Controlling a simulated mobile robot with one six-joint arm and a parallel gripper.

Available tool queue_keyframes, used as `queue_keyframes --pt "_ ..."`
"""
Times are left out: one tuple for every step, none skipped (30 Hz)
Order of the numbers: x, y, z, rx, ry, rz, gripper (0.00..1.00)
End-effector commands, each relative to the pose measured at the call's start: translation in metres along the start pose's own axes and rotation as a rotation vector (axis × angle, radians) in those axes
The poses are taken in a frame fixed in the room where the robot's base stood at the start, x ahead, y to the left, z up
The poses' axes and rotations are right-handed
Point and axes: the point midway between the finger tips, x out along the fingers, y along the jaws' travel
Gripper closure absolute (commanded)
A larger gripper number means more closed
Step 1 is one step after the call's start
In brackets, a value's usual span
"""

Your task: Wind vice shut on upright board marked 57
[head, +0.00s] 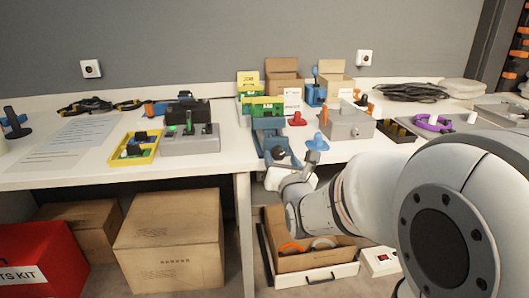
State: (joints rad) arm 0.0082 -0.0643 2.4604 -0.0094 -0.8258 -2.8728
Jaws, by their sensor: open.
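A blue vice (269,135) stands at the front edge of the bench, with a dark round part and its winding end toward me. A green upright board (266,106) stands at the vice, with yellow behind it. No number is readable, and I cannot tell how closely the jaws sit against it. My gripper (293,169) is open, just in front of the bench edge, below and slightly right of the vice. A blue knob-like part (317,142) shows just above the gripper; I cannot tell what it belongs to. My arm hides the bench front to the right.
A grey box with a green light (190,137) and a yellow tray (134,148) stand left of the vice. A grey metal box (347,125) and a red item (297,119) stand right. Open cartons (284,78) are behind. Below are a carton (168,240) and a red kit box (43,262).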

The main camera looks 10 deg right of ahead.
Motion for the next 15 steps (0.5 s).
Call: queue_keyframes --pt "0.0046 -0.0003 -0.0016 0.0 0.0 0.0 0.45" --pt "0.0062 -0.0002 -0.0014 0.0 0.0 0.0 0.45" --pt "0.0079 -0.0002 -0.0012 0.0 0.0 0.0 0.45" --pt "0.0088 -0.0001 -0.0011 0.0 0.0 0.0 0.45" --pt "0.0095 0.0 -0.0009 0.0 0.0 0.0 0.45" --pt "0.0101 0.0001 -0.0006 0.0 0.0 0.0 0.45" --pt "0.0102 0.0001 -0.0005 0.0 0.0 0.0 0.45" --pt "0.0103 0.0002 -0.0004 0.0 0.0 0.0 0.45" --pt "0.0102 0.0002 -0.0003 0.0 0.0 0.0 0.45" --pt "0.0101 0.0003 -0.0003 0.0 0.0 0.0 0.45" --pt "0.0101 0.0003 -0.0003 0.0 0.001 0.0 0.45" --pt "0.0101 0.0003 -0.0003 0.0 0.001 0.0 0.45" --pt "0.01 0.0003 -0.0004 0.0 0.001 0.001 0.47" --pt "0.01 0.0004 -0.0004 0.0 0.001 0.001 0.49" --pt "0.01 0.0004 -0.0004 0.0 0.001 0.001 0.52"
